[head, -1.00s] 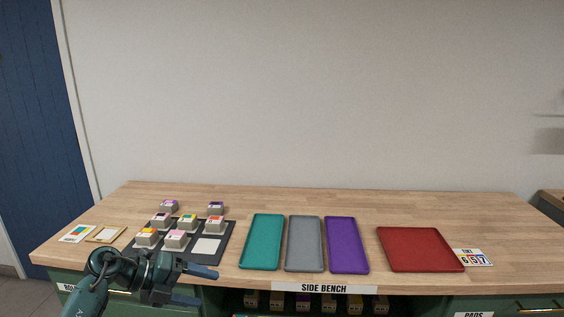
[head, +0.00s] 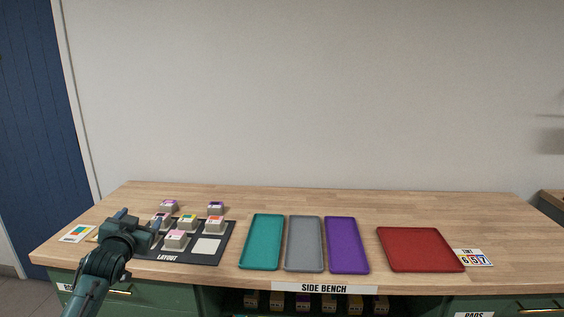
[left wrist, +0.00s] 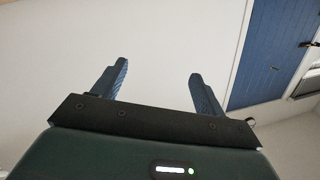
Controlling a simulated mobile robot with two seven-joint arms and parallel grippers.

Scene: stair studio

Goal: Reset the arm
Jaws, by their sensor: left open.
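My left gripper (head: 139,220) is raised over the left end of the bench, in front of the left part of the dark layout board (head: 190,252). In the left wrist view its two blue fingers (left wrist: 150,85) are apart with nothing between them, facing the plain wall and the blue door (left wrist: 273,55). Several small grey blocks with coloured tops, such as the pink-topped one (head: 176,240), sit on the board, and two (head: 216,208) are behind it. My gripper hides part of the board's left side. My right gripper is not in view.
The wooden bench (head: 300,200) also holds a teal tray (head: 262,242), a grey tray (head: 304,244), a purple tray (head: 346,245) and a red tray (head: 420,250), all empty. Cards lie at the left (head: 77,234) and right (head: 473,257). The back strip of the bench is mostly clear.

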